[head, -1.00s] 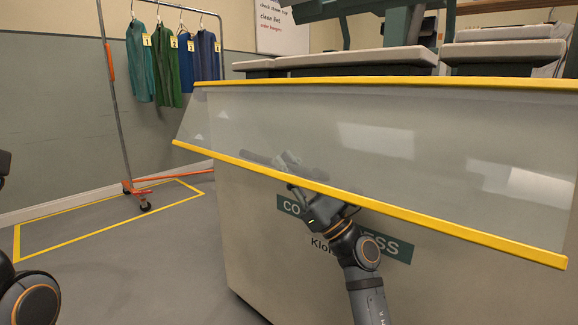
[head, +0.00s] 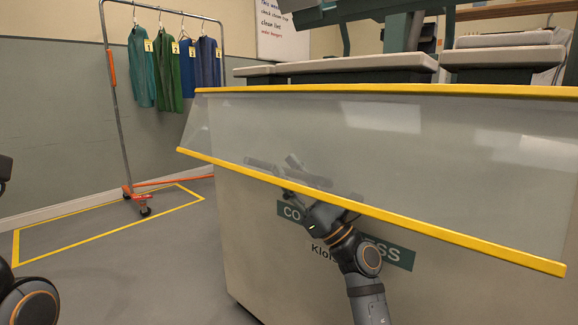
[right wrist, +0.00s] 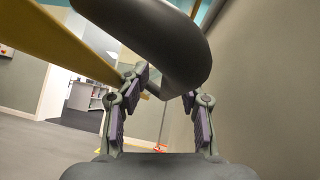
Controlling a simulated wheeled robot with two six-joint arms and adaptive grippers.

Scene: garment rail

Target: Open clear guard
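The clear guard (head: 400,160) is a sloping see-through panel on the front of the press, with a yellow top edge and a yellow lower bar (head: 400,221). It hangs down at a slant. My right gripper (head: 282,168) reaches up under the lower bar; its fingers show faintly through the panel, spread apart. In the right wrist view both fingers with purple pads stand apart, with no object clearly gripped. A dark rounded bar crosses in front of them; I cannot tell what it is. The yellow bar (right wrist: 70,45) runs at the left there. My left gripper is out of view.
A garment rail (head: 122,120) with several hanging garments (head: 170,70) stands at the back left, inside a yellow floor outline (head: 100,232). The pale press cabinet (head: 250,255) with a green sign (head: 395,252) is close behind my right arm. Grey floor is clear at left.

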